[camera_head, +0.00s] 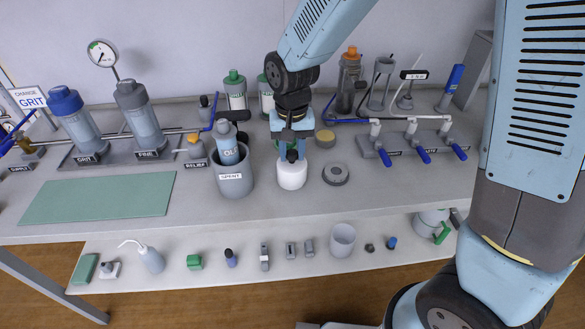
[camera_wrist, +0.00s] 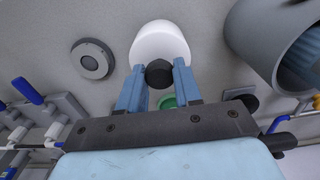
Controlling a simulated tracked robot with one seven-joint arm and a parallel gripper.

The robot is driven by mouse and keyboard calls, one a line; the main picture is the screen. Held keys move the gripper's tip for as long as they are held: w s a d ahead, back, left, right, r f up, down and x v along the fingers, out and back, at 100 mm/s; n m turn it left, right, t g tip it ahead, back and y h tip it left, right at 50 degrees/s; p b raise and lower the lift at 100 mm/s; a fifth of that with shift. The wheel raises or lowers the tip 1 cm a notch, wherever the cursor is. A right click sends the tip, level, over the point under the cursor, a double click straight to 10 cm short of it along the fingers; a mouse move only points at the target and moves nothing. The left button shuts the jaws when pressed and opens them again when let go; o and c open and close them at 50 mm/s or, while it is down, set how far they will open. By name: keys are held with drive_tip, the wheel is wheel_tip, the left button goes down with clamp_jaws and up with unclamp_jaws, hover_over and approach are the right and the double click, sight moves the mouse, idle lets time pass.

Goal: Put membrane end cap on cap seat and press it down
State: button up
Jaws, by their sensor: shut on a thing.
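My gripper (camera_head: 291,148) is over the middle of the bench, pointing down. In the wrist view its two blue fingers (camera_wrist: 158,78) are closed on a dark knob (camera_wrist: 158,73) at the top of a white round piece (camera_wrist: 160,42), which I take for the membrane end cap. The white piece also shows in the head view (camera_head: 292,176), upright below my fingers. I cannot tell whether its underside touches the bench. A flat grey round fitting with a dark centre (camera_head: 335,174), perhaps the cap seat, is just right of it, apart and uncovered. It also shows in the wrist view (camera_wrist: 91,59).
A grey SPENT bin (camera_head: 235,184) holding a blue-grey OIL bottle (camera_head: 228,150) stands close on the left. A valve block with blue handles (camera_head: 419,141) is on the right. A tan disc (camera_head: 325,138) lies behind the fitting. The front bench strip is clear.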

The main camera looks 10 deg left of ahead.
drive_tip(key=shift+c, duration=1)
drive_tip(key=shift+r, duration=4.2)
